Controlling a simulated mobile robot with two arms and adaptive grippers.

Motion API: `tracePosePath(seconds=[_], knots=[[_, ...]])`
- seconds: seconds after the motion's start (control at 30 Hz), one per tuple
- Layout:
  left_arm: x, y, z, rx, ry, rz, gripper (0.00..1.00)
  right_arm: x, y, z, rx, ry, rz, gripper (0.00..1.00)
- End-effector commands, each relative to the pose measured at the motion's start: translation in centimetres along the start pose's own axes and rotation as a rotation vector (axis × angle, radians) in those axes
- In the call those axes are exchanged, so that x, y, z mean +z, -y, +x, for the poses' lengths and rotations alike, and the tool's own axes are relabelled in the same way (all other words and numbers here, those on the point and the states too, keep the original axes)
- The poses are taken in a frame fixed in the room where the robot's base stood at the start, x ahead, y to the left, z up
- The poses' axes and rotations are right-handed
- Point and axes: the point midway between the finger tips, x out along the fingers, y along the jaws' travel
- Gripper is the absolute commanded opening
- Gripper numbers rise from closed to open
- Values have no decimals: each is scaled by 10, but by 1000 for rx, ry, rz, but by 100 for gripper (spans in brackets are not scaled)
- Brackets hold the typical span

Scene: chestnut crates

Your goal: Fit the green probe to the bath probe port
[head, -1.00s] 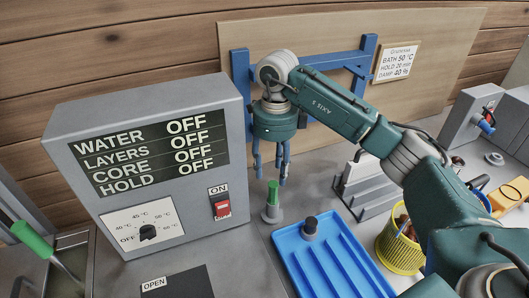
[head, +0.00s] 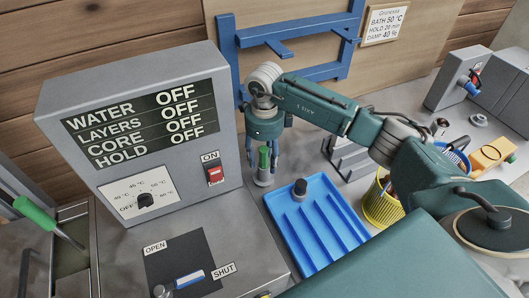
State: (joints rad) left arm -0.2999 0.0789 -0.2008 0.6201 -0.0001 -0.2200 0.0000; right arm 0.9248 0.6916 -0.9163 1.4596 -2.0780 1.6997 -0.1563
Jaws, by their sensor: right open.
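A green probe (head: 263,159) stands upright in a small grey holder (head: 263,179) on the bench, between the control box and the blue tray. My right gripper (head: 265,158) is open and points down over it, with fingers on either side of the green grip in the picture; I cannot tell whether they touch it. A second green handle (head: 36,216) leans on a thin rod at the basin on the far left. I cannot pick out the bath probe port for sure. My left gripper is not in view.
A grey control box (head: 140,130) reads OFF on every line. A blue ribbed tray (head: 315,225) holds a dark knob-like piece. A yellow basket (head: 380,205) stands to its right. A blue lever (head: 190,279) lies in front, between OPEN and SHUT labels. A blue frame (head: 229,60) stands behind.

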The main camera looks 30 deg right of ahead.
Motion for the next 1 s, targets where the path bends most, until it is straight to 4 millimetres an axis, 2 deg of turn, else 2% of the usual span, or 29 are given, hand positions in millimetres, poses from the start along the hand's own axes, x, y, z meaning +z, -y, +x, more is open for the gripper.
tracePosePath(seconds=[0.17, 0.4, 0.53, 0.57, 0.67, 1.0], knots=[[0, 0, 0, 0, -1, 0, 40, 0, 0, 0, 0, 0, 0, 46], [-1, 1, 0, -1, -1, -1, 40, 0, 0, 0, 0, 0, 0, 0], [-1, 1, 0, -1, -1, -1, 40, 0, 0, 0, 0, 0, 0, 0], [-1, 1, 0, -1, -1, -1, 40, 0, 0, 0, 0, 0, 0, 19], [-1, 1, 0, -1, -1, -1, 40, 0, 0, 0, 0, 0, 0, 0], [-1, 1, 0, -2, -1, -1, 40, 0, 0, -2, 0, 0, 0, 0]])
